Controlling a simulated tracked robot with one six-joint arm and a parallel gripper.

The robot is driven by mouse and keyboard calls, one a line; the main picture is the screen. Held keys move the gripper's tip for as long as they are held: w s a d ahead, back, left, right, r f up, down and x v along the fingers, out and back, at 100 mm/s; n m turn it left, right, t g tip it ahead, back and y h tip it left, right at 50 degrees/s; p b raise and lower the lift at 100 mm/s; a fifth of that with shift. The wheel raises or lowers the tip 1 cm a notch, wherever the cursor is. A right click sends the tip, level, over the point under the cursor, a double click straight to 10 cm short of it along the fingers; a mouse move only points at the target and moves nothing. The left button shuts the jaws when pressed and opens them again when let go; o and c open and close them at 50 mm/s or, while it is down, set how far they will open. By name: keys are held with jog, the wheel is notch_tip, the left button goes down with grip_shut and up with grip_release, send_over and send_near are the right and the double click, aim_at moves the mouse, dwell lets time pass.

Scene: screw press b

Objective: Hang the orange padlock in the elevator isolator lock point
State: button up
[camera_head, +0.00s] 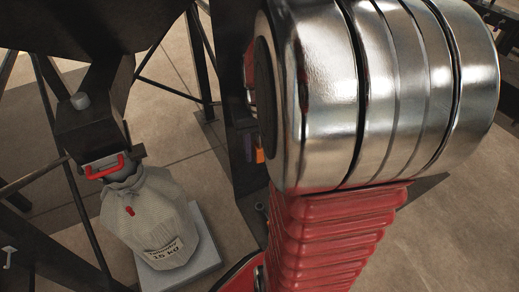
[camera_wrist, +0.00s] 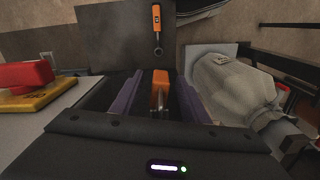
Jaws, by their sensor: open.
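My gripper (camera_wrist: 160,103) is open in the wrist view, with its two purple fingers apart. An orange block with a metallic part, apparently the padlock (camera_wrist: 159,88), is between the fingers, with dark gaps on both sides. In the head view my gripper (camera_head: 252,151) is small and partly hidden behind my arm; an orange patch of the padlock (camera_head: 260,155) shows beside it. A red handle on a yellow plate (camera_wrist: 42,100), possibly the isolator, stands at the left of the wrist view. I cannot make out its lock point.
Beyond the fingers is a dark panel with an orange strip and a metal ring (camera_wrist: 157,25). A grey sack (camera_wrist: 230,88) lies at the right; in the head view the sack (camera_head: 150,220) is below a dark frame with a red handle (camera_head: 105,168). Dark posts stand close to my gripper.

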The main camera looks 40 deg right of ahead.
aim_at(257, 148)
notch_tip(257, 148, up, 14)
jog(key=shift+f, duration=0.15)
dwell(0.7)
dwell(0.4)
jog(key=shift+w+d, duration=0.15)
jog(key=shift+w, duration=0.05)
jog(key=s+a+f+n+t, duration=0.1)
jog(key=s+a+n+t, duration=0.1)
jog(key=a, duration=0.9)
jog(key=s+a+f+n+t, duration=0.1)
jog(key=a+n+t, duration=0.2)
jog(key=a, duration=0.9)
jog(key=shift+s+f+n+t, duration=0.2)
jog(key=shift+s+n+t, duration=0.1)
jog(key=shift+s, duration=0.05)
jog(key=shift+c, duration=0.3)
